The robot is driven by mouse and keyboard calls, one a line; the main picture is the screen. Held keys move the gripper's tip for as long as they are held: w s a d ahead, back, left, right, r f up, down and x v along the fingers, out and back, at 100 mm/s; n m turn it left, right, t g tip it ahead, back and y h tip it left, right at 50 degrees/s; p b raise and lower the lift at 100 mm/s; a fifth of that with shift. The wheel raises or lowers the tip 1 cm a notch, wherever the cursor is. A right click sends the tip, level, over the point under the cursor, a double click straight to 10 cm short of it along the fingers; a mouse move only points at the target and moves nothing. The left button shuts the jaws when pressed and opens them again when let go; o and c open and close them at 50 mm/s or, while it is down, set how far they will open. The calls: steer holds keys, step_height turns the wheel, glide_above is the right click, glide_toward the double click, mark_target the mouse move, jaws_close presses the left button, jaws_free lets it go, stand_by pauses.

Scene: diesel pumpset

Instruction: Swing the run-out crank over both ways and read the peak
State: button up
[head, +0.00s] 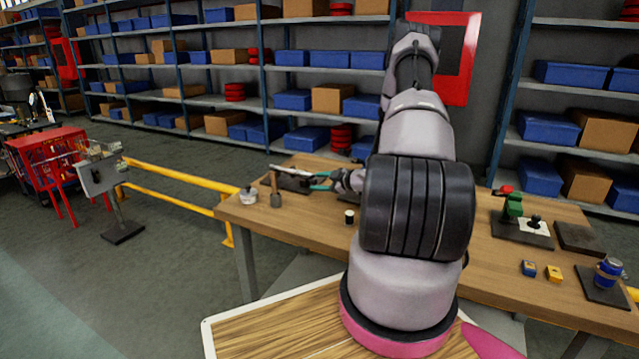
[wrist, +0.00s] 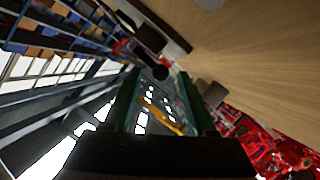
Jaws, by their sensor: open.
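My gripper (head: 322,181) is over the back left part of the workbench, its greenish fingers toward the left. In the wrist view my gripper (wrist: 158,80) has its two green fingers apart, with a gap between them. A dark round knob (wrist: 160,72) on a dark bar shows at the fingertips, in line with the gap; contact cannot be told. It may be part of the run-out crank, but I cannot tell. In the head view a pale bar (head: 290,169) and a dark base (head: 291,184) lie beside the gripper, partly hidden. No peak reading is legible.
On the workbench (head: 320,232), a white pot (head: 248,196) and a brown-handled tool (head: 275,192) stand at the left. A small black-and-white cylinder (head: 349,217) stands nearer. A green-and-red device (head: 512,205) and blue cylinder (head: 608,271) are right. A yellow rail (head: 180,177) runs left.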

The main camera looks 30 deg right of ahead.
jaws_close()
steer(key=shift+d+r, duration=0.1)
steer(key=shift+r, duration=0.1)
jaws_free()
steer(key=v, duration=1)
steer(key=shift+s+d+r, duration=0.15)
steer(key=shift+s+d, duration=0.05)
steer(key=shift+s, duration=0.1)
